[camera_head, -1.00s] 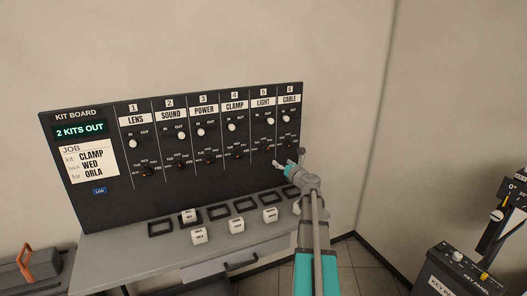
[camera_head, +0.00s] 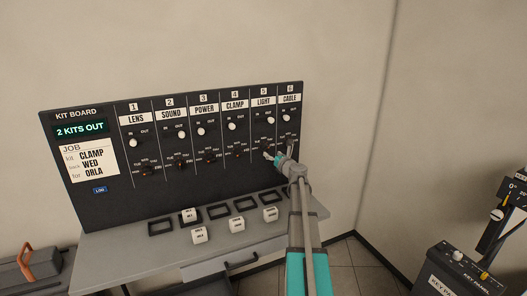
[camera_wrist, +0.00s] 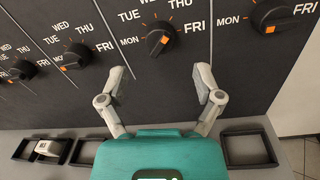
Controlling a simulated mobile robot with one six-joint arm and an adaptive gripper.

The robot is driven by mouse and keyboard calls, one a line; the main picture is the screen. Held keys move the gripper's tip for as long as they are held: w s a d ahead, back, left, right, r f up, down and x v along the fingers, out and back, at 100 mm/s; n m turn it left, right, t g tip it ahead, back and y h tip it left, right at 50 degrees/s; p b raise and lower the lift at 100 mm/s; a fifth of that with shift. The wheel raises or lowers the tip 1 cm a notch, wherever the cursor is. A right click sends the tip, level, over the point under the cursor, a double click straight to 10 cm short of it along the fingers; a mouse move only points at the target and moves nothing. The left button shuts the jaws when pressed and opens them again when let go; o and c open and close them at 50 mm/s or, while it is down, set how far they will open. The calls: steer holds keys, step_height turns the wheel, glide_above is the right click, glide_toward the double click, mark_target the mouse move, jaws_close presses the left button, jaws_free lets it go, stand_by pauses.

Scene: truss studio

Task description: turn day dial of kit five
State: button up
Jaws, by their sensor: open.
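The kit five column, labelled LIGHT (camera_head: 263,101), is second from the right on the dark kit board. Its day dial (camera_wrist: 158,38) is a black knob with an orange mark, ringed by MON to FRI, in the wrist view. I cannot tell for certain which day it points to. My gripper (camera_wrist: 162,84) is open and empty, its two fingers spread below the dial on either side, apart from it. In the head view my gripper (camera_head: 273,157) is by the lower part of the LIGHT column and partly covers the dial area.
Neighbouring dials stand close by: kit six's (camera_wrist: 272,14) to the right and kit four's (camera_wrist: 76,56) to the left. A shelf (camera_head: 160,252) with dark frames and several white blocks juts out below the board. The job card (camera_head: 88,163) reads CLAMP, WED, ORLA.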

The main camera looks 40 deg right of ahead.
mark_target(267, 150)
steer(key=shift+w+d, duration=0.2)
steer(key=shift+w, duration=0.8)
steer(key=shift+w+d, duration=0.15)
steer(key=shift+w, duration=0.85)
steer(key=shift+w+d, duration=0.2)
steer(key=shift+w, duration=0.8)
steer(key=shift+c, duration=0.3)
